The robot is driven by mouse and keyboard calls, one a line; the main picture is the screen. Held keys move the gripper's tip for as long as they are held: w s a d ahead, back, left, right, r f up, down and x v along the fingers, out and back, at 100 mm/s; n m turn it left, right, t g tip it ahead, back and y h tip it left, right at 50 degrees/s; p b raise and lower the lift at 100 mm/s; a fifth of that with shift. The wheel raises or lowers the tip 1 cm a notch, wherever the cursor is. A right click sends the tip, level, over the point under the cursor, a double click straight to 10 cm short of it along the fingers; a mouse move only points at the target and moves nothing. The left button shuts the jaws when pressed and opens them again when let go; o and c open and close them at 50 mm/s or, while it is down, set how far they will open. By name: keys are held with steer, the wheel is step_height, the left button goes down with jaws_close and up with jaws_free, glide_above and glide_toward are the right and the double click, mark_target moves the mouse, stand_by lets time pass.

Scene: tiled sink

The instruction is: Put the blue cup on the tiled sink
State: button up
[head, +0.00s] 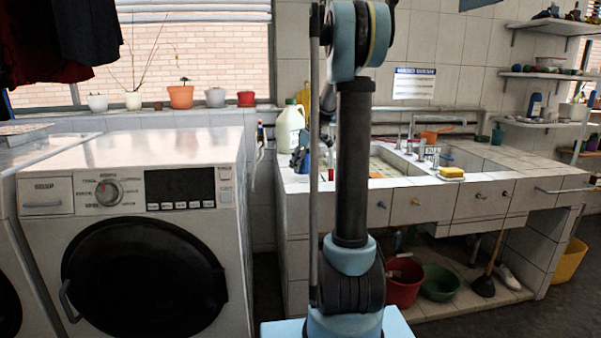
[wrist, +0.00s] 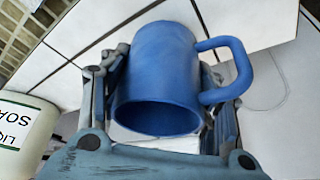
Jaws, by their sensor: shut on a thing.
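The blue cup (wrist: 160,65) is between the fingers of my gripper (wrist: 158,78) in the wrist view, with its handle to the right and its open mouth toward the camera. My gripper is shut on it. White tiles of the tiled sink (wrist: 275,85) show behind and beside the cup. I cannot tell whether the cup touches them. In the head view the tiled sink (head: 430,202) stands to the right of the washing machine. A small blue shape at its left end, partly behind my arm, looks like my gripper with the cup; detail is too small to tell.
A soap bottle (wrist: 22,125) is close to my gripper at the left of the wrist view. A white jug (head: 290,126) stands at the sink's back left. A yellow sponge (head: 451,172) lies on the front edge. The washing machine (head: 140,220) is at the left.

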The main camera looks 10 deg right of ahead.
mark_target(301, 169)
steer(key=shift+f, duration=1.55)
steer(key=o, duration=1)
steer(key=shift+o, duration=0.2)
steer(key=v, duration=1.2)
steer(key=s+a+f+m, duration=0.2)
steer(key=s, duration=1.1)
steer(key=s+f+m+h, duration=0.1)
steer(key=s+f+m, duration=0.1)
steer(key=s+f, duration=0.4)
steer(key=s+f+m+h, duration=0.1)
steer(key=s+f+m, duration=0.1)
steer(key=s+f, duration=0.5)
steer(key=s+f+m+g+h, duration=0.1)
steer(key=s+f, duration=0.5)
steer(key=s, duration=0.9)
steer(key=shift+s+a+m, duration=0.25)
steer(key=shift+a+m, duration=0.05)
steer(key=shift+m, duration=0.6)
